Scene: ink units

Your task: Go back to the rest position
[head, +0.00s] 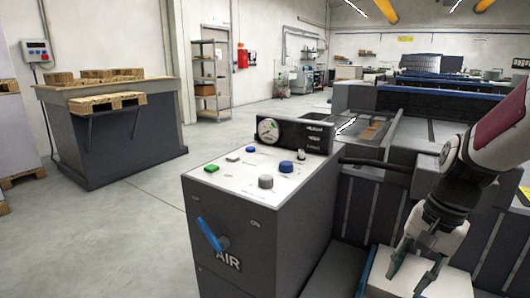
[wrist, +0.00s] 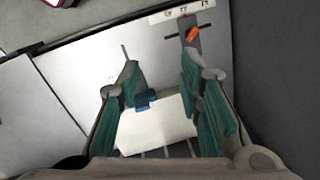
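My gripper (head: 407,278) hangs at the lower right of the head view, pointing down over a white block-like surface (head: 458,285). In the wrist view my gripper (wrist: 160,75) has its two teal-lined fingers spread apart, with nothing held between them. Beyond the fingers lies a pale block (wrist: 158,128) with a small blue part (wrist: 146,99) at its edge. Whether the fingertips touch anything below cannot be told.
A grey control cabinet (head: 235,250) with a gauge, buttons and a blue AIR lever (head: 209,234) stands left of my arm. An orange-tipped lever (wrist: 192,35) shows ahead in the wrist view. Open floor (head: 130,235) lies left, before a pallet-topped counter (head: 125,150).

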